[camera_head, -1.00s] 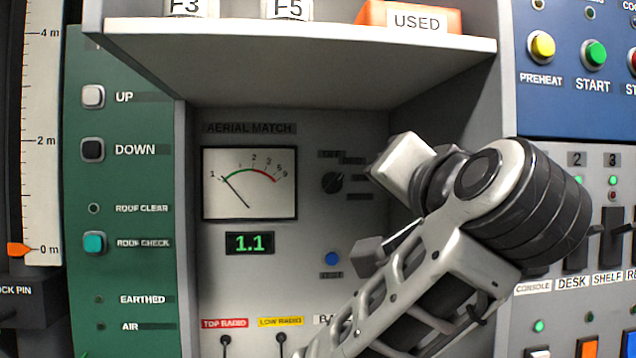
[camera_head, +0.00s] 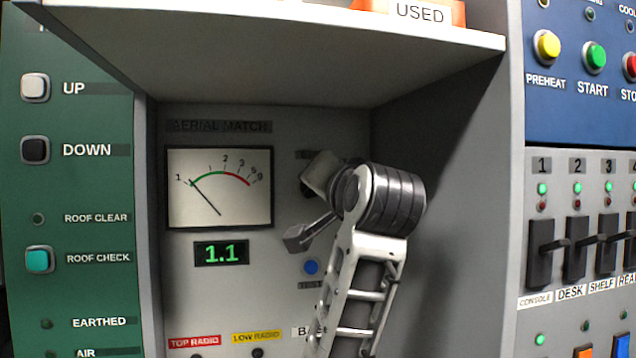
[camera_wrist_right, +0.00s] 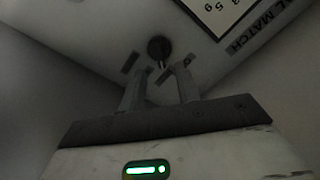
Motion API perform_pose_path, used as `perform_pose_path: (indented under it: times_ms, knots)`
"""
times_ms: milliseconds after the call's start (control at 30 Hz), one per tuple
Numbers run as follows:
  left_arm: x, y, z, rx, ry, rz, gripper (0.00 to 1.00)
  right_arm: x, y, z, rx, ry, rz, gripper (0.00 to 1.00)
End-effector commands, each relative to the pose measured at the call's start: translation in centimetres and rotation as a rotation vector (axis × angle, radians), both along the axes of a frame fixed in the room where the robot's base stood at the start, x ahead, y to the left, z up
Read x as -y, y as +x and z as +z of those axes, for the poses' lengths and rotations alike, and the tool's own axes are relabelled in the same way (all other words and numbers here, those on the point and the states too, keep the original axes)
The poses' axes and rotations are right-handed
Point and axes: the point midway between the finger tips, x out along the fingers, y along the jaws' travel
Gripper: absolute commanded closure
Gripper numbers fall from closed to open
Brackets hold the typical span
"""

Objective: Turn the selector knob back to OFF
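The selector knob (camera_head: 306,189) is a small black round knob on the grey AERIAL MATCH panel. In the head view my right gripper covers most of it, and its setting cannot be read there. In the right wrist view the dark knob (camera_wrist_right: 159,47) lies just beyond the fingertips, near the middle between them. My right gripper (camera_wrist_right: 160,70) is open, its two grey fingers apart with nothing between them that I can make out. Whether a finger touches the panel or knob cannot be told. My left gripper is not in view.
The meter (camera_head: 219,187) and the 1.1 display (camera_head: 221,253) are left of the knob. A blue button (camera_head: 311,267) is below it. A shelf (camera_head: 300,45) overhangs the recess, and its right wall (camera_head: 450,180) is close to my arm. Levers (camera_head: 541,250) stand farther right.

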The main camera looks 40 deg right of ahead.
Motion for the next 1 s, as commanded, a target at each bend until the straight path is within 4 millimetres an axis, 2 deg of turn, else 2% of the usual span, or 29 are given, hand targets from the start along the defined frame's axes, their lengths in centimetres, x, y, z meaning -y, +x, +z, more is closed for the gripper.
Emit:
perform_pose_path:
  times_ms: [100, 300, 700, 733, 833, 1000]
  knots:
    - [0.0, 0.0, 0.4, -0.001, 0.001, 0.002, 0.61, 1.2, 2.1, 0.1, -0.004, 0.002, 0.0, 0.67]
    - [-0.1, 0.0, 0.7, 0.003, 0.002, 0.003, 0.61, 2.4, 4.2, 0.0, -0.002, 0.001, -0.002, 0.67]
    - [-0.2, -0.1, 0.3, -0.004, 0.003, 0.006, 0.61, 2.7, 4.9, 0.0, 0.001, 0.001, -0.001, 0.67]
    - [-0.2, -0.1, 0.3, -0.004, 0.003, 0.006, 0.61, 2.7, 4.9, 0.0, 0.001, 0.001, -0.001, 0.73]
    - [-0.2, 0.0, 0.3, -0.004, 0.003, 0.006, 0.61, 2.7, 4.9, 0.0, 0.001, 0.001, -0.001, 1.0]
    - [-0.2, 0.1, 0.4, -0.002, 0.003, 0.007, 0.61, 2.7, 4.9, 0.0, 0.0, 0.0, -0.001, 1.0]
